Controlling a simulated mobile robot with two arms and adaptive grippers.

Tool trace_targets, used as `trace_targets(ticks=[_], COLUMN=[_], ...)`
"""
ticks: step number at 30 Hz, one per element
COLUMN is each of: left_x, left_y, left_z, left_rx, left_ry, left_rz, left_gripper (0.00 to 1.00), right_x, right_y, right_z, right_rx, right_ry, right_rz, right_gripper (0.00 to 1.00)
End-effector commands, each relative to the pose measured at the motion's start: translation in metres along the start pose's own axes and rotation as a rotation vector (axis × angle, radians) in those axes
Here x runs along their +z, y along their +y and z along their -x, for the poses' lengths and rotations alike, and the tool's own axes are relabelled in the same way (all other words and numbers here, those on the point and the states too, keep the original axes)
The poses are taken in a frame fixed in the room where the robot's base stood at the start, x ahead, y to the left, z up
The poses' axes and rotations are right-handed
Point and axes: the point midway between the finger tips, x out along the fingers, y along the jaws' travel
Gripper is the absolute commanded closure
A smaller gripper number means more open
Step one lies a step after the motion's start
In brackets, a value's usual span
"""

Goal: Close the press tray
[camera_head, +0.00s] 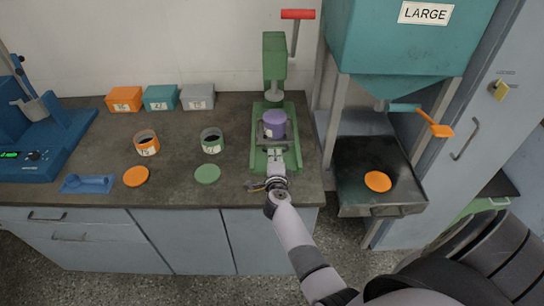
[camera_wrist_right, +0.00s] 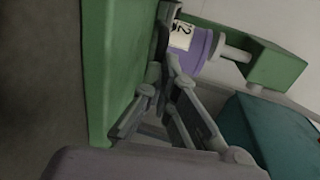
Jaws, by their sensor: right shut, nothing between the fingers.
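The green press (camera_head: 275,70) stands on the right part of the dark counter, with a red-handled lever (camera_head: 298,15) at its top. A purple container (camera_head: 273,123) sits on the grey press tray (camera_head: 260,131) within the green base (camera_head: 257,155). My right gripper (camera_head: 276,158) is shut and empty at the front of the tray, over the base. In the wrist view the shut fingers (camera_wrist_right: 166,72) are close to the purple container (camera_wrist_right: 198,50); contact with the tray is unclear. My left gripper is out of view.
Boxes (camera_head: 160,98) line the wall. A teal hopper (camera_head: 400,50) and its dark pan (camera_head: 360,165) are close on the right.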

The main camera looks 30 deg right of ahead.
Motion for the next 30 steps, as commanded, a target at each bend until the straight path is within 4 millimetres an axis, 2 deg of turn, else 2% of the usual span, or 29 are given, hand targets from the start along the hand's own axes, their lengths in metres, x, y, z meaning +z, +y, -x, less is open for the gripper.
trace_targets(ticks=[8,11,18,21,30], left_x=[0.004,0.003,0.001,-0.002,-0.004], left_y=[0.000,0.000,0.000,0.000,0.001], left_z=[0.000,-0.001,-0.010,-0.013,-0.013], left_rx=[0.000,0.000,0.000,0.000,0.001], left_ry=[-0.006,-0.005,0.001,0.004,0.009], left_rz=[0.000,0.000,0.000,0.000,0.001], left_gripper=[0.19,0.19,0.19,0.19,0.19], right_x=[0.000,0.000,0.000,0.000,0.000], right_y=[-0.001,-0.004,-0.012,-0.014,-0.019], right_z=[-0.003,-0.018,-0.067,-0.079,-0.086], right_rx=[0.000,-0.002,-0.003,0.000,-0.004], right_ry=[0.001,0.001,0.001,0.001,0.000], right_rz=[0.001,0.002,0.002,0.000,0.001], right_gripper=[1.00,1.00,1.00,1.00,1.00])
